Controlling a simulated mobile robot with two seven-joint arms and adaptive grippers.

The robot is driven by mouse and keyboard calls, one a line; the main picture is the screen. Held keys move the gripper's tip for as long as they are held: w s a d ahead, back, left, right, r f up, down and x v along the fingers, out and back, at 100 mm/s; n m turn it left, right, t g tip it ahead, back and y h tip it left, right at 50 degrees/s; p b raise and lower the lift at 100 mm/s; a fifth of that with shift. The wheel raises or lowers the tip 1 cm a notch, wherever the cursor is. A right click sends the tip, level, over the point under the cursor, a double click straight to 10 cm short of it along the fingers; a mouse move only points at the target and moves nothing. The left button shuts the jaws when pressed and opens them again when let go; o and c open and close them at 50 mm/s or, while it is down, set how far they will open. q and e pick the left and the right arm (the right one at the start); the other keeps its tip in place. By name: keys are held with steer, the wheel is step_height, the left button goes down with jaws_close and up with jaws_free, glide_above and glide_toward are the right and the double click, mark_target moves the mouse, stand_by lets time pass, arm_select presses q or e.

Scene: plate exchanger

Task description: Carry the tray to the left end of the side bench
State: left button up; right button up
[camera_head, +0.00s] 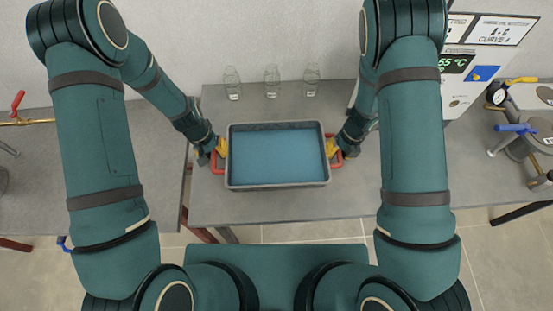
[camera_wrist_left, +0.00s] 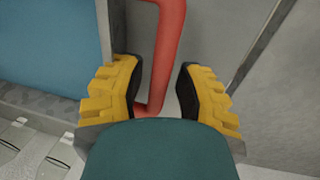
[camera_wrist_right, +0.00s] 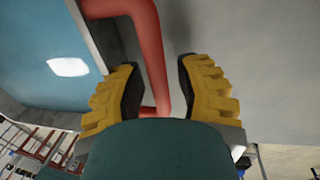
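The tray (camera_head: 277,187) is a grey rectangular box with a blue inside and a red handle at each end. It is level over the middle bench (camera_head: 235,212), near its front edge; I cannot tell whether it touches the top. My left gripper (camera_head: 220,152) is at the left handle (camera_wrist_left: 170,40). In the left wrist view its yellow fingers are apart, one on each side of the red bar, with a gap showing. My right gripper (camera_head: 333,152) is at the right handle (camera_wrist_right: 150,50), its fingers likewise apart around the bar.
Several clear glass bottles (camera_head: 272,82) stand along the back of the bench. Another grey bench (camera_head: 110,190) lies to the left, with a red-handled valve (camera_head: 17,103). At right are a box with a display (camera_head: 455,64) and a blue-handled valve (camera_head: 513,128).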

arm_select(q)
steer(key=o, duration=0.8)
steer(key=shift+d, duration=0.15)
steer(key=shift+c, duration=0.2)
arm_select(e)
steer(key=shift+a, duration=0.2)
arm_select(q)
steer(key=shift+d, duration=0.15)
arm_select(e)
steer(key=shift+a, duration=0.1)
